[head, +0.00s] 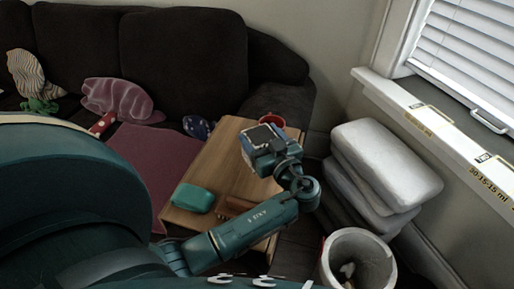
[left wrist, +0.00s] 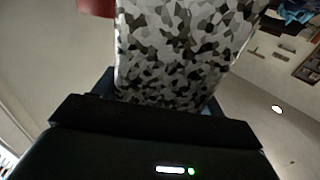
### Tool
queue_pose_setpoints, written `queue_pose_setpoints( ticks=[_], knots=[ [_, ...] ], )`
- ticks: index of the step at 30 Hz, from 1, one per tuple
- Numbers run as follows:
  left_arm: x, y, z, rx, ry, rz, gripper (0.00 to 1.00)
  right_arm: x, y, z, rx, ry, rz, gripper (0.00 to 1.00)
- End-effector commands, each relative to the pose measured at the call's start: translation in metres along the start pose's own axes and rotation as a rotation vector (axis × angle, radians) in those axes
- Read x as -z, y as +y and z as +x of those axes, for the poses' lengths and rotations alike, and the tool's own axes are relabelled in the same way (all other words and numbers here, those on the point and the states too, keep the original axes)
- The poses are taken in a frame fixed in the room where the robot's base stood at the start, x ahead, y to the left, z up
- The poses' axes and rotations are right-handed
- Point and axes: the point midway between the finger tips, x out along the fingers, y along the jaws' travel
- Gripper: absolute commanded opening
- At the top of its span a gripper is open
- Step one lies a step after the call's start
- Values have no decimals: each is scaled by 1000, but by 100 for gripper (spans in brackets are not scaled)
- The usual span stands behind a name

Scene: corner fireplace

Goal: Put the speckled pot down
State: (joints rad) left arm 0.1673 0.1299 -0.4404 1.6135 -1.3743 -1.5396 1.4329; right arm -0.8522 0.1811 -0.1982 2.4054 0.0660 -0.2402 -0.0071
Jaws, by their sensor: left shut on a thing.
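The speckled pot (left wrist: 180,45) fills the upper middle of the left wrist view, with a black, grey and white patchy pattern. My left gripper (head: 262,141) is shut on it, and dark finger parts show at both sides of it in the left wrist view. In the head view the gripper is over the far part of the wooden table (head: 222,165). There the pot is mostly hidden by the gripper, and I cannot tell whether it touches the table. My right gripper is not in view.
A red object (head: 272,120) is just behind the gripper. A teal box-like item (head: 192,198) and a brown item (head: 236,206) lie on the near part of the table. Stacked grey cushions (head: 388,165) and a pale round bin (head: 333,264) stand to the right. A dark sofa (head: 185,62) is behind.

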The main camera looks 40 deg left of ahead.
Motion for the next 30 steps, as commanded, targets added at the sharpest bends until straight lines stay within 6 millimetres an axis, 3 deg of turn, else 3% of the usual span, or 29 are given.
queue_pose_setpoints(
  ticks=[10, 23, 24, 30],
  knots=[
    [-41, 0, 0, -1, 1, 1, 38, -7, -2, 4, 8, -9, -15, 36],
    [-48, 0, 0, -2, 2, -2, 38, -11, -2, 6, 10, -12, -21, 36],
    [-48, 0, 0, -2, 0, -1, 72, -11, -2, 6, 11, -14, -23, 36],
    [-48, 0, 0, -2, -1, 0, 89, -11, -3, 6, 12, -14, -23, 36]
  ],
)
